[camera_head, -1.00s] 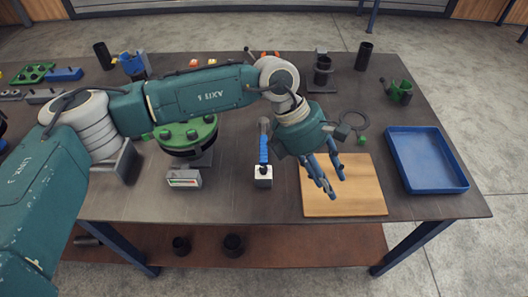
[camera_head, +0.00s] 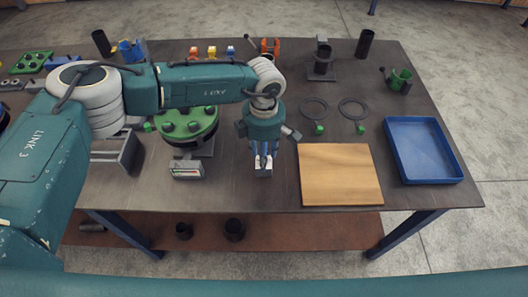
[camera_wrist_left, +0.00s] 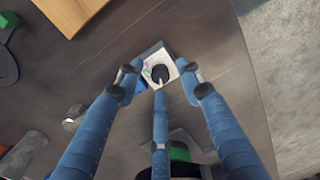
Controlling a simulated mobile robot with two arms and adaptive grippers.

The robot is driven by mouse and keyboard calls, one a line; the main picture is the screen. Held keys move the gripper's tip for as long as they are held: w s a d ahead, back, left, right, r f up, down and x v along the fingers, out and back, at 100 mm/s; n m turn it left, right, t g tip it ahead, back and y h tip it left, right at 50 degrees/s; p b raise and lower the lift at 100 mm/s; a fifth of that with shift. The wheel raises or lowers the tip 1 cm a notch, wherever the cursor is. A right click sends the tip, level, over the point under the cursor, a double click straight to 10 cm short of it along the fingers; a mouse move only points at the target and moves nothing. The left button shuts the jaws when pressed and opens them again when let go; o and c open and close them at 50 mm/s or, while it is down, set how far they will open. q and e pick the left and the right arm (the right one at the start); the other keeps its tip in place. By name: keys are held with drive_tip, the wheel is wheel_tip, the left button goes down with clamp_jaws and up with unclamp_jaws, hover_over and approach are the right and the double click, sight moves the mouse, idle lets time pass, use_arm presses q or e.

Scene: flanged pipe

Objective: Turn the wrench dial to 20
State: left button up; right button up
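The torque wrench stands at the front middle of the table. In the head view, only its pale block-like end (camera_head: 263,172) shows below my left gripper (camera_head: 263,163), and the fingers cover most of the rest. In the left wrist view, the round black dial (camera_wrist_left: 159,73) with a pale pointer sits on a whitish square face. I cannot read its number. The three blue fingers of my left gripper (camera_wrist_left: 160,82) are spread around the dial, apart from one another. Contact with it cannot be made out. My right gripper is not in view.
A green flange (camera_head: 188,123) with bolts and a small box with a coloured display (camera_head: 187,171) stand left of the wrench. A wooden board (camera_head: 340,174), two dark rings (camera_head: 314,110) and a blue tray (camera_head: 424,150) lie to the right.

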use_arm(q)
drive_tip(key=shift+f, duration=0.45)
clamp_jaws()
drive_tip(key=shift+b, duration=0.4)
drive_tip(key=m+b, duration=0.2)
drive_tip(key=b, duration=0.2)
drive_tip(key=m+b, duration=0.3)
drive_tip(key=b, duration=0.1)
drive_tip(key=shift+f+m, duration=0.2)
drive_tip(key=shift+m, duration=0.1)
drive_tip(key=shift+r+m+b, duration=0.25)
drive_tip(key=shift+m+b, duration=0.95)
drive_tip(key=shift+b, duration=0.2)
unclamp_jaws()
